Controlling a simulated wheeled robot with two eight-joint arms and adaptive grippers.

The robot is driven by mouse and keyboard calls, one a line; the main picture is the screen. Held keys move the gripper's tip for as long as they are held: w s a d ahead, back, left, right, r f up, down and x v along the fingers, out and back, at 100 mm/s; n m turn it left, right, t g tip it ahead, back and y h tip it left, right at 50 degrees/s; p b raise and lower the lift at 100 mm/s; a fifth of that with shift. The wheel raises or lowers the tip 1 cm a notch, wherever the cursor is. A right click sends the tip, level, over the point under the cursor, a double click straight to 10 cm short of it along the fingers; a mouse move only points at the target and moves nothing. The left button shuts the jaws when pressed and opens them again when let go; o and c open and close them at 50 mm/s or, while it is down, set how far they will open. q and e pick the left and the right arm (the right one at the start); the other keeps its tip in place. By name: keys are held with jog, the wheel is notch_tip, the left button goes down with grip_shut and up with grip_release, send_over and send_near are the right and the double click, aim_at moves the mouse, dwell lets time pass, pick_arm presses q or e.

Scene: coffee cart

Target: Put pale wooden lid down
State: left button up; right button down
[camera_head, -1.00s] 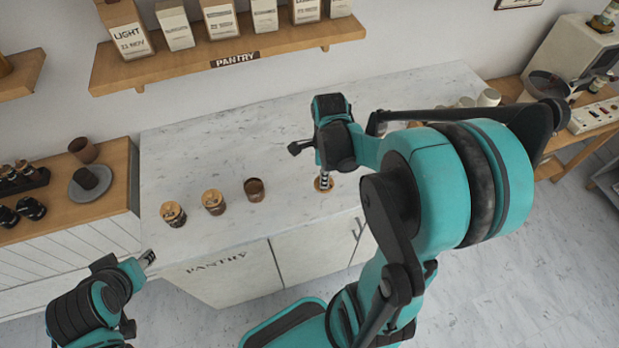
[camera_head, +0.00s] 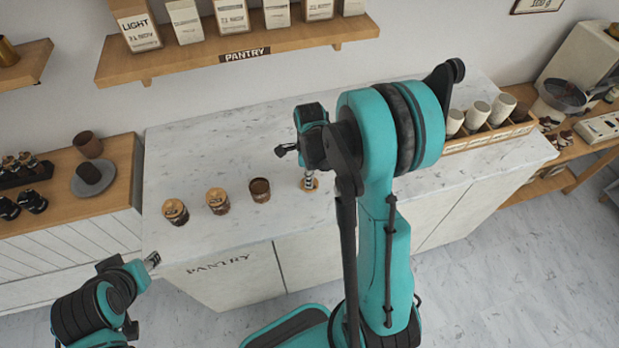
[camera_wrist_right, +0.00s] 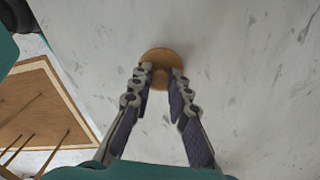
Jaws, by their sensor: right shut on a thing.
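The pale wooden lid (camera_head: 308,187) is a small round disc at the tips of my right gripper (camera_head: 311,180), right of the open dark jar (camera_head: 260,188). In the right wrist view the lid (camera_wrist_right: 160,56) sits between the two fingertips of the right gripper (camera_wrist_right: 160,78), shut on it. The marble counter (camera_wrist_right: 235,60) is behind it; whether the lid touches the counter I cannot tell. My left gripper (camera_head: 152,260) is low at the left, in front of the counter and away from the lid; its jaw opening is too small to judge.
Two jars with pale tops (camera_head: 175,211) (camera_head: 217,200) stand left of the open jar. A wooden rack with pale cups (camera_head: 480,112) is at the counter's right. A shelf of bags (camera_head: 240,45) hangs behind. Counter around the lid is clear.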

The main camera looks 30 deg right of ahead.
jog(key=shift+f, duration=0.15)
jog(key=c, duration=1.5)
grip_release()
jog(key=shift+o, duration=0.2)
jog(key=shift+r, duration=0.2)
notch_tip(320, 180, up, 11)
jog(key=p, duration=0.3)
jog(key=s+a+r+n+t, duration=0.3)
jog(key=s+a+r+n, duration=0.1)
jog(key=n, duration=0.8)
jog(key=s+a+r+n+t, duration=0.4)
jog(key=s+a+n, duration=0.2)
jog(key=n, duration=0.7)
jog(key=shift+s+a+r, duration=0.15)
jog(key=shift+s+a, duration=0.15)
jog(key=shift+s, duration=0.25)
